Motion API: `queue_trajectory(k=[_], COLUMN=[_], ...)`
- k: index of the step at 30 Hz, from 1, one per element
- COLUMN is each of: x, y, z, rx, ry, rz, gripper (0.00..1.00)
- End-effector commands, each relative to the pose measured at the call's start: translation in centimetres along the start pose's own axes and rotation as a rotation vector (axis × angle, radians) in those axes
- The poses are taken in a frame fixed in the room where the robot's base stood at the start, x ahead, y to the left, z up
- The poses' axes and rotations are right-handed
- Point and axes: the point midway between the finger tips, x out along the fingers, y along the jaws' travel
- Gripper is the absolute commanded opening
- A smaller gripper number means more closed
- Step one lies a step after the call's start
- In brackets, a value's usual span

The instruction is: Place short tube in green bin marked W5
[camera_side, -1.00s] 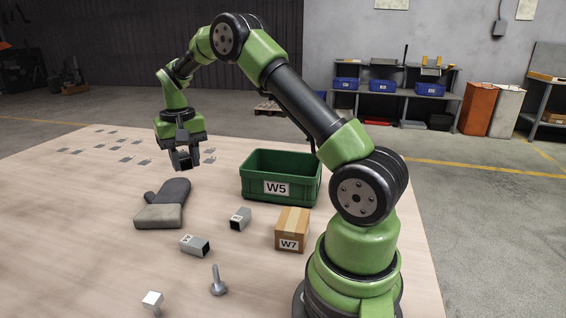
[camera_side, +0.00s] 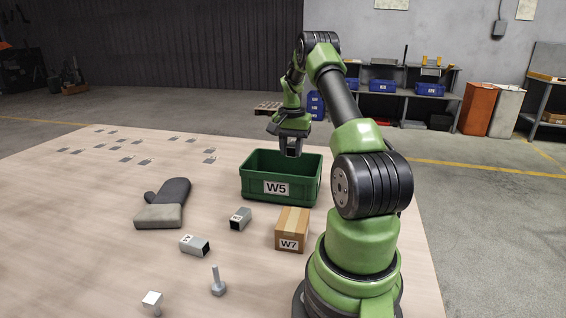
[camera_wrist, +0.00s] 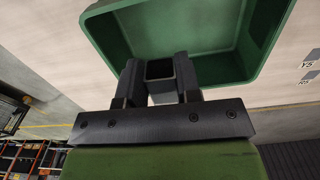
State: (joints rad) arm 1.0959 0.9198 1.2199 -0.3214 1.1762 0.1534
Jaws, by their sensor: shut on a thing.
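My gripper (camera_side: 292,147) is shut on a short square metal tube (camera_side: 293,147) and holds it above the green bin marked W5 (camera_side: 277,188). In the wrist view the tube (camera_wrist: 159,69) sits between the two dark fingers, with its open end showing. The green bin (camera_wrist: 262,40) lies beyond it, its inside empty where visible. The tube is apart from the bin floor; its exact height over the rim is hard to tell.
A cardboard box marked W7 (camera_side: 292,229) stands in front of the bin. Two more square tubes (camera_side: 240,219) (camera_side: 194,244), bolt-like parts (camera_side: 218,281) (camera_side: 152,301) and a grey glove (camera_side: 164,203) lie on the table. Flat labels (camera_side: 126,159) are spread at the back left.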

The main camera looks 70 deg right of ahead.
Motion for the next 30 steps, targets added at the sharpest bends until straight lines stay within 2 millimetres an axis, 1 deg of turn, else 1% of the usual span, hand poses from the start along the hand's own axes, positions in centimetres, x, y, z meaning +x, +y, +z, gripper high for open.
queue_trajectory(k=[5, 9, 12, 16, 21, 24, 30], x=[2.7, 5.5, 6.9, 8.1, 10.6, 11.2, 11.1], y=[0.0, 0.0, 0.0, 0.0, 0.0, -0.1, -0.1], z=[0.1, 0.1, 0.1, 0.0, 0.0, 0.0, 0.0], rx=[-0.001, -0.001, -0.001, -0.001, -0.002, -0.001, -0.001], ry=[-0.003, -0.004, -0.001, -0.001, 0.000, 0.001, 0.002], rz=[0.001, 0.001, 0.001, 0.000, 0.000, -0.001, -0.001], gripper=[0.07, 0.07, 0.07, 0.07, 0.07, 0.07, 0.07])
